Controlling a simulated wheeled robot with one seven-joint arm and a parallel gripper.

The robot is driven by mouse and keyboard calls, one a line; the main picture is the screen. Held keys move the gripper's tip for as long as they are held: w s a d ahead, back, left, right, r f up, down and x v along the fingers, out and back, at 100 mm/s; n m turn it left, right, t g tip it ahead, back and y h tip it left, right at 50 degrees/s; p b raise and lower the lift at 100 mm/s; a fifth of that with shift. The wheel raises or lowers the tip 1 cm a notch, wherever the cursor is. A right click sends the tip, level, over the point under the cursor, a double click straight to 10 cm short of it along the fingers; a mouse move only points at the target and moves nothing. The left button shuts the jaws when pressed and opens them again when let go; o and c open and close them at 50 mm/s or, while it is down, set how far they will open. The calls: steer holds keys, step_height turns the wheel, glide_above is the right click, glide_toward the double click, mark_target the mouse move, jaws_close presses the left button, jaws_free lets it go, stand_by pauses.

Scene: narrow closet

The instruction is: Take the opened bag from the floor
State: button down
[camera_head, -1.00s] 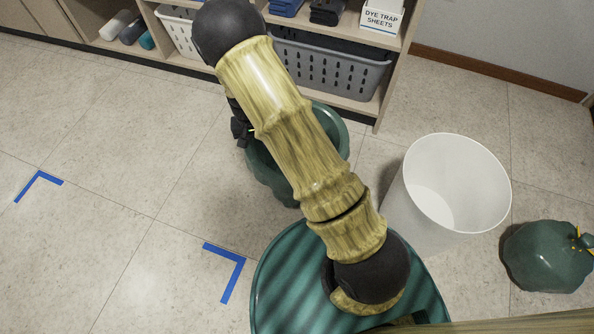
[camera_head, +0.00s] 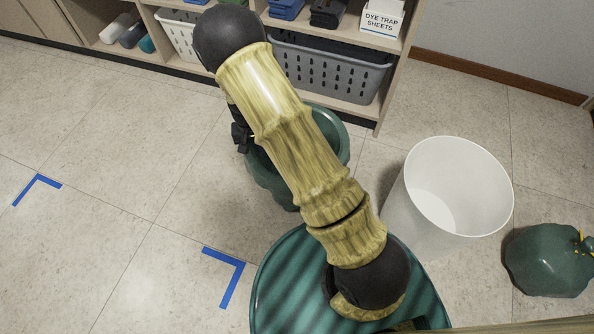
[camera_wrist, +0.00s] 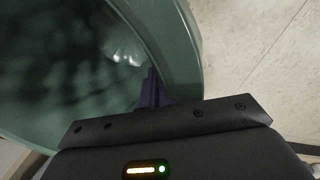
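The opened bag (camera_head: 268,183) is dark green and stands on the floor with a wide round mouth, partly hidden behind my arm in the head view. Its rim and dark inside fill the upper left of the wrist view (camera_wrist: 181,45). My gripper (camera_head: 241,137) is at the left side of the bag's mouth. In the wrist view, its dark purple fingers (camera_wrist: 152,88) are close together at the rim, and they look shut on the bag's edge. The fingertips are partly hidden by the gripper body.
A white empty bin (camera_head: 412,230) stands right of the bag. A tied green bag (camera_head: 548,262) lies at the far right. Behind is a shelf with a grey basket (camera_head: 330,75) and a dye trap sheets box (camera_head: 382,18). The left floor is clear, with blue tape corners (camera_head: 230,275).

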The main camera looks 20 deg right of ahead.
steer(key=shift+r, duration=0.1)
step_height(320, 180, up, 10)
steer(key=p, duration=0.6)
steer(key=shift+p, duration=0.3)
